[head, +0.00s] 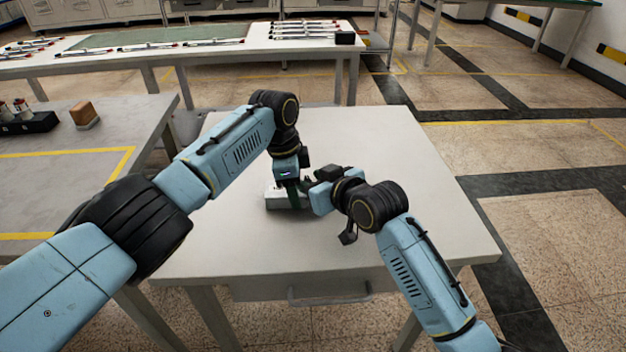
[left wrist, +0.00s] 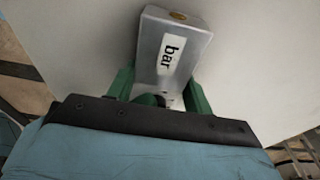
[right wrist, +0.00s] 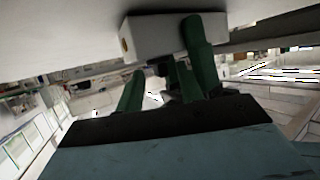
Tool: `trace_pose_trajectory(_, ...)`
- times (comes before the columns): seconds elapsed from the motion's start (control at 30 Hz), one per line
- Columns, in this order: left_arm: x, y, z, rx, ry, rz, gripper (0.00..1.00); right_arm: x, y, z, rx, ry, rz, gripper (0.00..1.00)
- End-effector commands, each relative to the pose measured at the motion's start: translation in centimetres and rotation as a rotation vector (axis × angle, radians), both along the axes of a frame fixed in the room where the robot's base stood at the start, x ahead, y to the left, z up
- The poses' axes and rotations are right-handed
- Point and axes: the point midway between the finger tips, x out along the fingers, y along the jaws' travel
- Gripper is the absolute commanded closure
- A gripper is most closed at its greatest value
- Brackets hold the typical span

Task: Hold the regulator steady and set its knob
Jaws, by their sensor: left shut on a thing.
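The regulator (head: 275,196) is a small grey metal block low over the white table, seen partly behind my grippers. In the left wrist view the regulator (left wrist: 150,50) shows a white "bar" label and a brass fitting. My left gripper (head: 293,200) comes down from above and is shut on the regulator, its green fingers on either side of it. My right gripper (head: 308,186) is beside it, to the right. In the right wrist view its green fingers (right wrist: 165,70) stand apart, with the regulator (right wrist: 155,36) just beyond. I cannot make out the knob clearly.
The white table (head: 420,215) is otherwise bare around my grippers. A grey table (head: 60,175) at left carries a black holder (head: 28,123) and a brown block (head: 84,115). A long bench (head: 200,62) with several slim parts stands behind.

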Motion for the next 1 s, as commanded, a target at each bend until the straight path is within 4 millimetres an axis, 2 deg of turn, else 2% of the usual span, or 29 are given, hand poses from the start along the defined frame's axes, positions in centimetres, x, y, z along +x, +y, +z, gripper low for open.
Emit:
trace_pose_trajectory(0.2, 0.03, -0.04, 0.09, -0.001, -0.001, -0.001, 0.86, 0.02, 0.02, 0.02, 0.001, -0.001, 0.000, 0.63)
trace_pose_trajectory(0.5, 0.02, -0.04, 0.09, -0.001, -0.001, -0.001, 0.86, 0.01, -0.03, 0.02, -0.001, -0.002, -0.001, 1.00)
trace_pose_trajectory(1.0, -0.01, 0.00, 0.05, 0.000, 0.001, -0.001, 0.86, 0.08, -0.16, 0.02, -0.002, -0.001, -0.003, 1.00)
